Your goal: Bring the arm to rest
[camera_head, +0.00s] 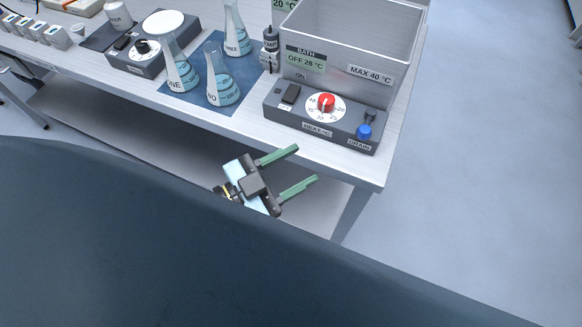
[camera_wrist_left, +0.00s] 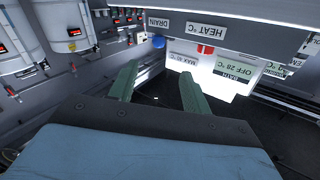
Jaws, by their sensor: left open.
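My left gripper (camera_head: 307,168) is open and empty, with two green fingers spread apart. It hangs in front of the bench's front edge, below the water bath (camera_head: 345,50), and touches nothing that I can see. In the left wrist view the open fingers (camera_wrist_left: 160,82) point toward the bath's front panel, which appears upside down with its HEAT label (camera_wrist_left: 206,28) and blue drain knob (camera_wrist_left: 158,41). The bath display reads OFF 28 °C. My right gripper is in neither view.
The bench (camera_head: 372,172) carries several flasks on a blue mat (camera_head: 205,92), a hotplate stirrer (camera_head: 140,60) and small boxes at the left. A lower shelf (camera_head: 130,125) lies under the bench top. The floor at the right (camera_head: 480,160) is clear.

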